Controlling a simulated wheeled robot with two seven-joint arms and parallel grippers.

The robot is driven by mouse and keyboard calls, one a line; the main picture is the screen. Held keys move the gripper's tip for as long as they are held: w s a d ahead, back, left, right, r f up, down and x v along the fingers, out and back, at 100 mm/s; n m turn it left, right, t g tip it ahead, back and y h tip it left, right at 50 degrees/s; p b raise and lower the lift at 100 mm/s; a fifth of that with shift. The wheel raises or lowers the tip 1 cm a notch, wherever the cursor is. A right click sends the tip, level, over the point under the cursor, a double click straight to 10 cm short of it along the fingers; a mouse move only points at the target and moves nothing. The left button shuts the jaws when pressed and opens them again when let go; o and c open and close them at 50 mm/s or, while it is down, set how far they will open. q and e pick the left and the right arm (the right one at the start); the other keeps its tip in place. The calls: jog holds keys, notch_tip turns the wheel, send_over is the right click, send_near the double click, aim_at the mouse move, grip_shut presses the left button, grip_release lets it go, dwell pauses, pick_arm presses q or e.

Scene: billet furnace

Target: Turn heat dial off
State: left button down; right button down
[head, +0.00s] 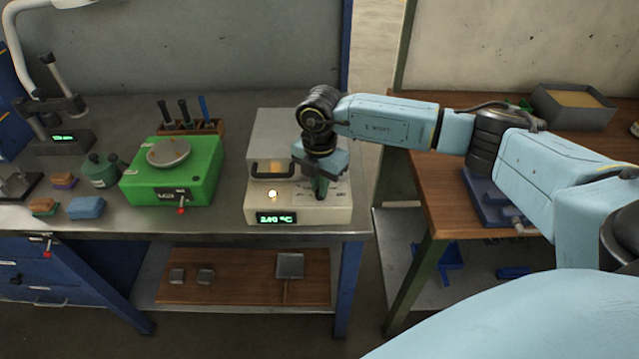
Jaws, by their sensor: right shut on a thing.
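The billet furnace (262,132) is a pale grey box on the metal bench, with a black handle across its front and an orange glow in the window. Its cream front panel (290,217) carries a lit round lamp (272,194) and a green display (276,218) that seems to read 240 °C. My right gripper (320,192) reaches down onto the right part of this panel and is shut. The heat dial is hidden under the gripper, which appears shut on it. My left gripper is not in view.
A green device (190,188) with a round dish (169,152) stands left of the furnace. A tool rack (195,127) is behind it. Coloured blocks (86,207) lie farther left. A wooden bench (408,185) with a grey tray (573,108) is at right, beyond a gap.

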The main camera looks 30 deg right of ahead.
jog(key=n+b, duration=0.1)
jog(key=n, duration=0.5)
jog(key=shift+b, duration=0.3)
jog(key=n+b, duration=0.2)
jog(key=n, duration=0.4)
jog(key=shift+s+d, duration=0.1)
jog(key=shift+d, duration=0.05)
jog(key=n+b, duration=0.2)
jog(key=n, duration=0.3)
jog(key=shift+n, duration=0.4)
jog(key=n+b, duration=0.2)
jog(key=n, duration=0.3)
jog(key=shift+d, duration=0.15)
jog(key=shift+r+n, duration=0.1)
jog(key=shift+n, duration=0.2)
jog(key=c, duration=1.5)
grip_release()
notch_tip(320, 180, up, 13)
jog(key=shift+r, duration=0.15)
